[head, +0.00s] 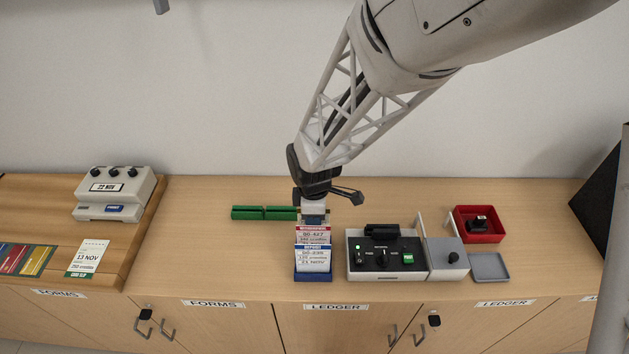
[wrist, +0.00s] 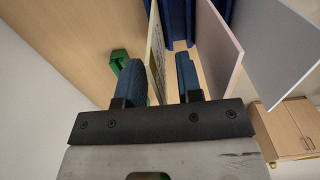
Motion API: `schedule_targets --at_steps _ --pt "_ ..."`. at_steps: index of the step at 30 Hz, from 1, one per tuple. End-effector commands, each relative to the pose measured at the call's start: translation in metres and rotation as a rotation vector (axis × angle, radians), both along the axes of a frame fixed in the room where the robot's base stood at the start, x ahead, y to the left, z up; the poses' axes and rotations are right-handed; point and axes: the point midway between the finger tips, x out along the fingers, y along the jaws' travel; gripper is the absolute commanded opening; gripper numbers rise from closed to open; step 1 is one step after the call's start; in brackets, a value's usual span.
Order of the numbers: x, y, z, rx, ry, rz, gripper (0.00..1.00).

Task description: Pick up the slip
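Several slips stand upright in a blue rack (head: 313,278) on the counter. In the head view a slip with a blue header (head: 313,258) is at the front and one with a red header (head: 313,233) stands behind it. My gripper (head: 314,219) is over the back of the rack, pointing down. In the wrist view its two blue fingers (wrist: 160,78) are apart. A cream slip (wrist: 157,55) stands between them, nearer the left finger, with a gap to the right finger. A pinkish slip (wrist: 218,50) and a whiter slip (wrist: 278,45) stand outside the right finger.
A green bar-like object (head: 264,213) lies left of the rack. A grey device (head: 386,256) stands close on the right, with a red tray (head: 479,224) beyond it. A loose green-edged slip (head: 87,258) and a date machine (head: 115,193) are at left. Counter between is clear.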

Motion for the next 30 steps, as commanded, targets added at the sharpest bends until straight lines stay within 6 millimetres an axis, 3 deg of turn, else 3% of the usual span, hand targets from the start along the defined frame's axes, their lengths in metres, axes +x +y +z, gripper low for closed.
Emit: schedule_targets --at_steps 3,10,23,30 --pt "0.0 0.0 0.0 0.0 0.0 0.0 0.33" --pt "0.0 0.0 0.0 0.0 0.0 0.0 0.0" --pt "0.0 0.0 0.001 0.0 0.0 0.0 0.0" --pt "0.0 0.0 0.012 0.0 -0.001 0.0 0.0"
